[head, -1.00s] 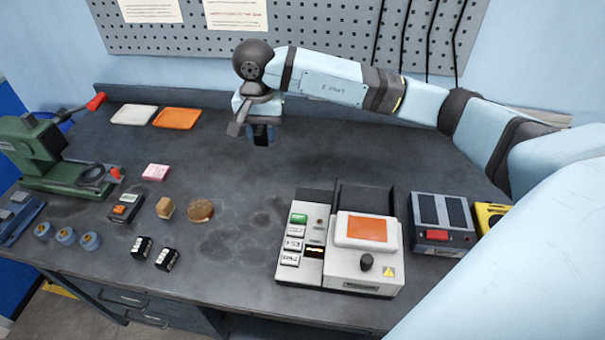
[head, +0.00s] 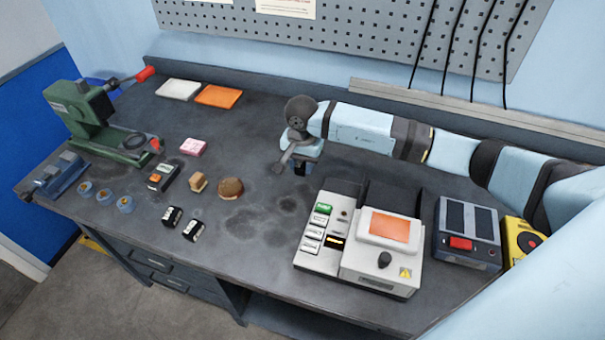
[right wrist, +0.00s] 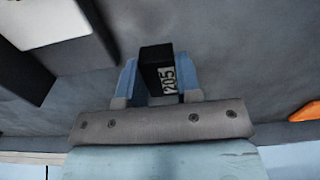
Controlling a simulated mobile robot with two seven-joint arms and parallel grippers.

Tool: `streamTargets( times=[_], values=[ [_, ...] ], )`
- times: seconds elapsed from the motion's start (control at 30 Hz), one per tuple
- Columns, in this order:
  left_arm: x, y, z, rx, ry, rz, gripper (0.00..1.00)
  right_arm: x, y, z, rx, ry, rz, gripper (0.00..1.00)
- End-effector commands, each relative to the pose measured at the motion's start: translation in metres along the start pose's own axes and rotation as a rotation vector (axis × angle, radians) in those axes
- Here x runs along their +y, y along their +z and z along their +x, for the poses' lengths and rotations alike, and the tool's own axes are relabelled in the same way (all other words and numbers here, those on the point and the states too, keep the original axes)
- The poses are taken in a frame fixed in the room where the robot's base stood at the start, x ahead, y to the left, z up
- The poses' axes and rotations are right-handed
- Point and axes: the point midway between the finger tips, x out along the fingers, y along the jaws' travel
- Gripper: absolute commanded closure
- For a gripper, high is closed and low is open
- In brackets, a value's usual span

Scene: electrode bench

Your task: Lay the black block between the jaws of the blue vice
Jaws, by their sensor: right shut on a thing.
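The blue vice (head: 62,176) stands at the bench's left front edge, in front of the green press; I cannot make out how far its jaws are apart. My right gripper (head: 302,170) is above the bench behind the grey instrument, well to the right of the vice. In the right wrist view, its blue fingers (right wrist: 160,84) are shut on a black block (right wrist: 153,62) with a white label reading 205. Two other black blocks with white labels, one (head: 172,216) and another (head: 193,230), lie near the front edge. My left gripper is not in view.
The green press (head: 95,120) stands at the left. Blue-grey rings (head: 104,196), a small device (head: 162,176), a pink pad (head: 193,147), a wooden block (head: 198,182) and a brown disc (head: 230,188) lie between. The instrument (head: 380,262) stands right.

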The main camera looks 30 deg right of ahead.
Motion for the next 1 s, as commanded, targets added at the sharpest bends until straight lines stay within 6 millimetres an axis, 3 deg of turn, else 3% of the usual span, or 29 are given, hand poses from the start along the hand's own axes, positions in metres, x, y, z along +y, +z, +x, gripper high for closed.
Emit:
streamTargets(
  times=[0.17, 0.43, 0.83, 0.87, 0.93, 1.0],
  values=[
    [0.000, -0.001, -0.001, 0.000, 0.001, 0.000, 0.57, 0.000, 0.000, 0.011, -0.001, 0.000, 0.000, 1.00],
    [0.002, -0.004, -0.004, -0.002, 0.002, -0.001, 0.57, 0.000, 0.000, 0.047, -0.001, 0.000, 0.000, 1.00],
    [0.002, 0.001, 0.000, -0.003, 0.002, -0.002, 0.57, 0.000, -0.001, 0.054, 0.001, -0.001, -0.001, 1.00],
    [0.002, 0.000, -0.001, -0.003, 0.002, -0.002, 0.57, 0.000, 0.000, 0.054, 0.001, -0.001, -0.001, 0.64],
    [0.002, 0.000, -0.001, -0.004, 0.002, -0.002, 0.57, 0.000, 0.000, 0.053, 0.000, -0.001, -0.001, 0.48],
    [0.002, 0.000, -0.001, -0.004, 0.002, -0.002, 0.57, 0.000, 0.000, 0.053, 0.000, -0.001, -0.001, 0.43]
  ],
)
